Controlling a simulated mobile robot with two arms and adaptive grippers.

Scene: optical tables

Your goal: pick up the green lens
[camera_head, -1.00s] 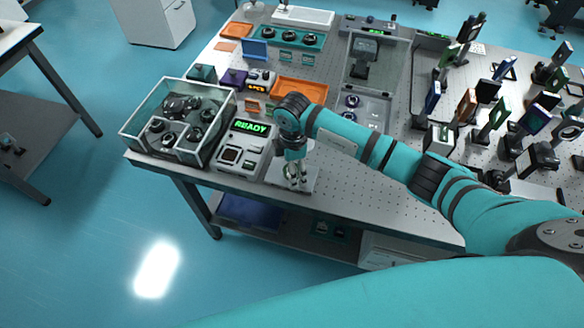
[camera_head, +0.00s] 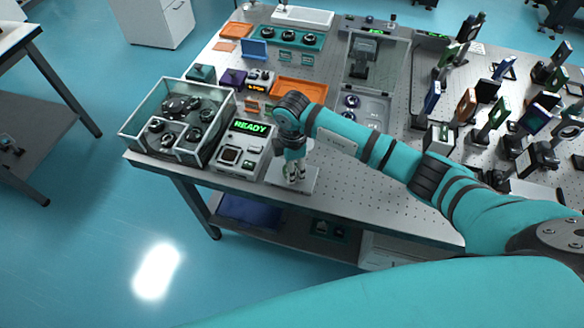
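My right gripper (camera_head: 294,176) points down over a light grey plate (camera_head: 312,180) at the front edge of the table, right of the device reading READY. Its fingers are small and merge with the plate, so I cannot tell whether they are open or shut, or hold anything. I cannot pick out the green lens with certainty. A green-framed upright optic (camera_head: 498,113) stands among the mounts at the right, well away from the gripper. My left gripper is not in view.
A clear-walled bin (camera_head: 140,127) with dark round parts stands left of the READY device (camera_head: 240,150). An orange tray (camera_head: 300,89) lies behind my arm. Many upright optic mounts crowd the right side. The perforated tabletop (camera_head: 360,196) is bare in front of my arm.

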